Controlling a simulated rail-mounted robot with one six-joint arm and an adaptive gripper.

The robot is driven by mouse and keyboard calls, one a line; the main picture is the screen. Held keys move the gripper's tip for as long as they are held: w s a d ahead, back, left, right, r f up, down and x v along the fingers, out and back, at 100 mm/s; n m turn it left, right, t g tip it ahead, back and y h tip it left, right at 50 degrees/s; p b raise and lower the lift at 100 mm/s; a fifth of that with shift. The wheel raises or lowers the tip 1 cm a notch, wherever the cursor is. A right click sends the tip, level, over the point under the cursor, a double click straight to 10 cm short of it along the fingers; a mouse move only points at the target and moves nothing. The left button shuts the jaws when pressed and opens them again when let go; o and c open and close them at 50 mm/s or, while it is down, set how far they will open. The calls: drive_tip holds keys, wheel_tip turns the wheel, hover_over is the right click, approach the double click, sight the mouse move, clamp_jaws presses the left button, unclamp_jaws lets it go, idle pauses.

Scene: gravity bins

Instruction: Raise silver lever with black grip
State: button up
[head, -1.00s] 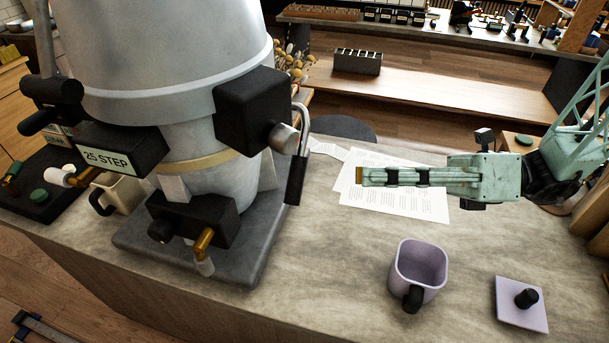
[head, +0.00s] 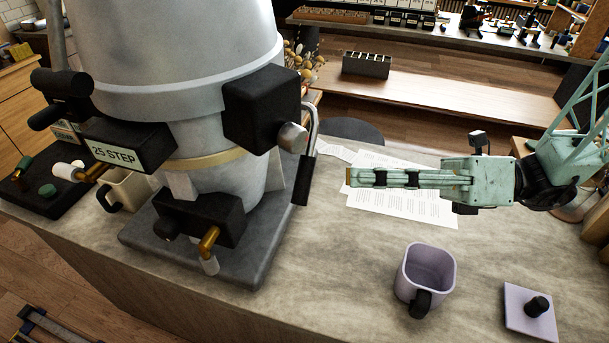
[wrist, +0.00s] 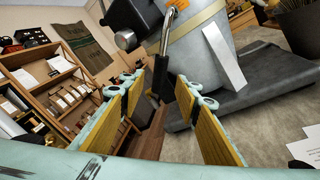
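The silver lever (head: 312,122) hangs from the right side of a black block on the grey hopper, its black grip (head: 303,180) pointing down. My gripper (head: 349,178) is level with the grip and a short way to its right, apart from it. In the wrist view the silver lever (wrist: 168,28) runs down to the black grip (wrist: 162,78), which appears between the fingertips of my gripper (wrist: 160,84). The two yellow-padded fingers are spread wide with nothing held. The head view sees the fingers side-on.
A lilac mug (head: 428,270) and its lid (head: 529,310) stand on the counter below my arm. Papers (head: 410,207) lie beneath my gripper. The hopper's grey base (head: 245,262) stands left. A lower brass spigot (head: 209,242) sticks out in front.

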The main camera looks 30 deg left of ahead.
sight(304, 175)
drive_tip(key=shift+b+x, duration=1.2)
drive_tip(key=shift+x, duration=4.05)
clamp_jaws()
